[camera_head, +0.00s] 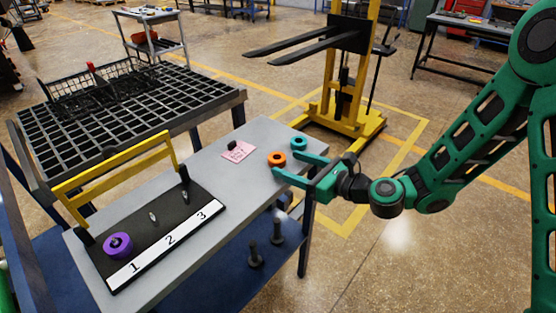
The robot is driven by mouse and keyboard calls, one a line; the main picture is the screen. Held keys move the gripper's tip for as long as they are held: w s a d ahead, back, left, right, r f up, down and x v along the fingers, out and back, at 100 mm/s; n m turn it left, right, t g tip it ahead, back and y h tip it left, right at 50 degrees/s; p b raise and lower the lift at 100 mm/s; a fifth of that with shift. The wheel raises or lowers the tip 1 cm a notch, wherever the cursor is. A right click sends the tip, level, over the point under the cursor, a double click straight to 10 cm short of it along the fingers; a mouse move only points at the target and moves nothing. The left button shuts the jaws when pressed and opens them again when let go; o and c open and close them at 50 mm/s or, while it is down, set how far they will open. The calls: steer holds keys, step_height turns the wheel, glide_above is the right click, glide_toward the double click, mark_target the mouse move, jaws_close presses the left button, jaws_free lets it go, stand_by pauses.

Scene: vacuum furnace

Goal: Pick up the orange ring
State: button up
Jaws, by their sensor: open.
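The orange ring (277,159) lies on the grey table near its right end. My gripper (285,162) comes in from the right with its two green fingers open. The ring is close to the fingertips, at the mouth of the gap; I cannot tell whether a finger touches it. A teal ring (299,143) lies just behind the upper finger. A purple ring (118,245) sits at the place marked 1 on the black board (134,218).
The board has short pegs at 2 and 3 and a yellow bar (118,178) behind it. A pink note (239,152) with a small dark object lies left of the orange ring. A black grid rack (130,117) stands behind the grey table (228,205). A yellow lift (345,90) stands beyond.

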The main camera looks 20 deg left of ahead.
mark_target(284, 161)
steer(key=shift+x, duration=1.55)
steer(key=shift+w, duration=0.1)
steer(key=c, duration=1.3)
steer(key=shift+r, duration=0.1)
